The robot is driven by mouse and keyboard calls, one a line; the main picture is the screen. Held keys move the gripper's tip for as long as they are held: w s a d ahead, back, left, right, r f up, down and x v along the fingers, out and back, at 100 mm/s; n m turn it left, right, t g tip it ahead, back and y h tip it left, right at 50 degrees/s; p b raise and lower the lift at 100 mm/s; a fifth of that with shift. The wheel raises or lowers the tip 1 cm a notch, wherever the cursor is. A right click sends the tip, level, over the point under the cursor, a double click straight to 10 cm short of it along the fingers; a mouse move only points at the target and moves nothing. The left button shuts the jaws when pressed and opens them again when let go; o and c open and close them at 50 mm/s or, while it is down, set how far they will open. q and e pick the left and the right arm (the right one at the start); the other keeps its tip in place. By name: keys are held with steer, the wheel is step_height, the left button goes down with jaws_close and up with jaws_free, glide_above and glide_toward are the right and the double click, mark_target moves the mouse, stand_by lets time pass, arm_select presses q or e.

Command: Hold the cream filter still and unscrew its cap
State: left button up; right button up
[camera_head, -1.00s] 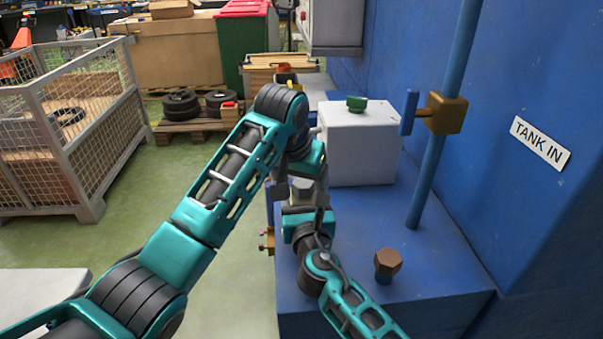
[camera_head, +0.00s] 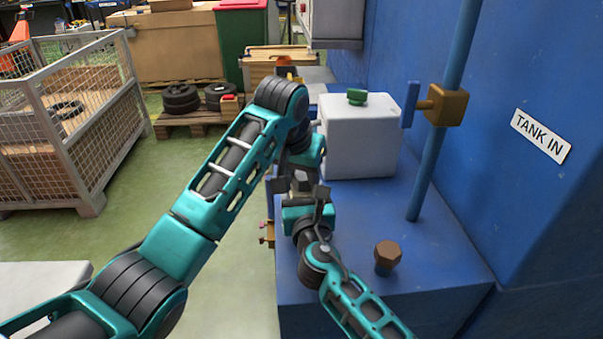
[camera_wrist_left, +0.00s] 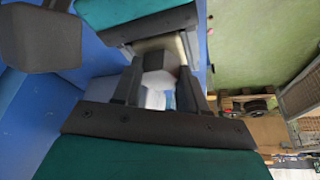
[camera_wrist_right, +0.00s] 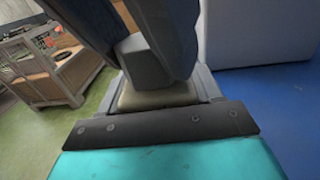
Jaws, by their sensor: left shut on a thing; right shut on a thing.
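The cream filter (camera_wrist_right: 158,96) shows as a small cream patch between the fingers of my right gripper (camera_wrist_right: 155,80); it also shows in the left wrist view (camera_wrist_left: 172,43). Its grey, faceted cap (camera_wrist_left: 160,60) sits between the fingers of my left gripper (camera_wrist_left: 162,88), which is shut on it. In the head view, my left gripper (camera_head: 301,178) reaches down from above and my right gripper (camera_head: 305,196) comes in from the front. My arms hide most of the filter there, and I cannot tell whether the cap has turned.
A white box with a green knob (camera_head: 360,135) stands behind the grippers on the blue base (camera_head: 430,265). A brown hexagonal cap (camera_head: 387,257) sits to the right, near my right arm. A blue pipe with a brass valve (camera_head: 445,105) rises at right. A mesh crate (camera_head: 70,125) stands left.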

arm_select(q)
steer(key=n, duration=0.1)
steer(key=n+y, duration=0.1)
steer(key=n, duration=0.1)
steer(key=shift+s+d, duration=0.1)
steer(key=shift+d, duration=0.15)
steer(key=shift+n+t+y, duration=0.3)
steer(key=shift+n+y, duration=0.3)
steer(key=shift+n, duration=0.9)
steer(key=shift+n+y, duration=0.3)
steer(key=shift+n, duration=0.4)
steer(key=shift+r, duration=1.6)
steer(key=shift+r, duration=2.45)
